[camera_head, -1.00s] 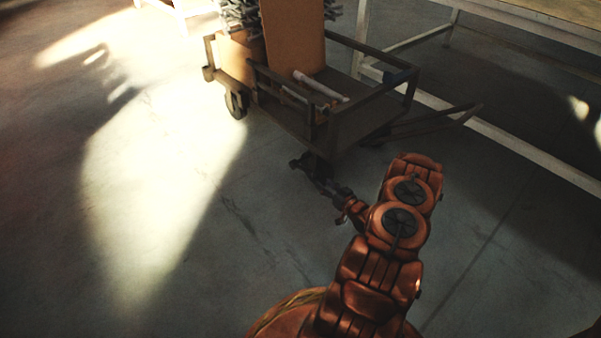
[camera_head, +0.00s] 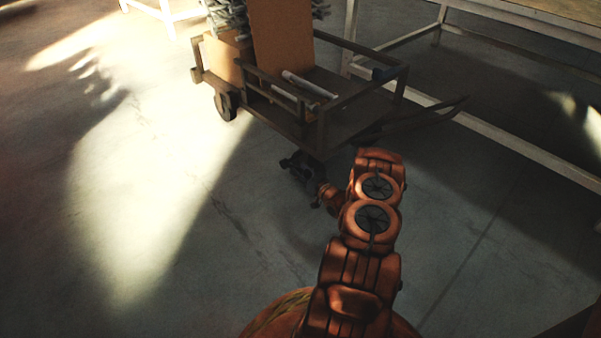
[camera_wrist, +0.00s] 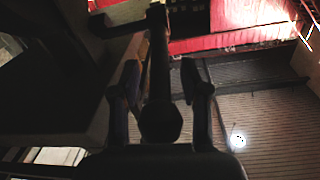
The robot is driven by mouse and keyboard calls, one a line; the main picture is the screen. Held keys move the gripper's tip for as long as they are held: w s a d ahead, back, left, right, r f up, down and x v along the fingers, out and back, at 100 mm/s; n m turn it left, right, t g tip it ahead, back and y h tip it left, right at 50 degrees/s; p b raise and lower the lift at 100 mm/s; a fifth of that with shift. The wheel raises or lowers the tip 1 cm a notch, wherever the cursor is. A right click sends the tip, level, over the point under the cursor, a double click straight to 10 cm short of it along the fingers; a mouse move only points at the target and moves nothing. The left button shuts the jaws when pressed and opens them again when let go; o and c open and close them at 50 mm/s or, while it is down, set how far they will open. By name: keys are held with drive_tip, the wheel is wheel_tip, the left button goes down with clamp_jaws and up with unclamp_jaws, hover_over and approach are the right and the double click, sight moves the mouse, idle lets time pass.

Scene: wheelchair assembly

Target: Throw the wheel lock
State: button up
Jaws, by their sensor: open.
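A dark lever with a rounded end, likely the wheel lock (camera_wrist: 160,112), shows in the wrist view. It runs down from the top between the two fingers of my gripper (camera_wrist: 163,75). The fingers are open, one on each side of it, with gaps visible. In the head view my gripper (camera_head: 297,165) is low at the near lower corner of a dark cart (camera_head: 345,125). The lock is too dark and small to make out there. A dark wheel (camera_head: 227,104) shows at the cart's left side.
The cart carries brown boards (camera_head: 282,45) and a pale tube (camera_head: 308,85). A cart handle (camera_head: 425,117) sticks out to the right. A white-framed table (camera_head: 490,139) stands behind. The floor at the left is clear.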

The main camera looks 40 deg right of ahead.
clamp_jaws()
idle(0.4)
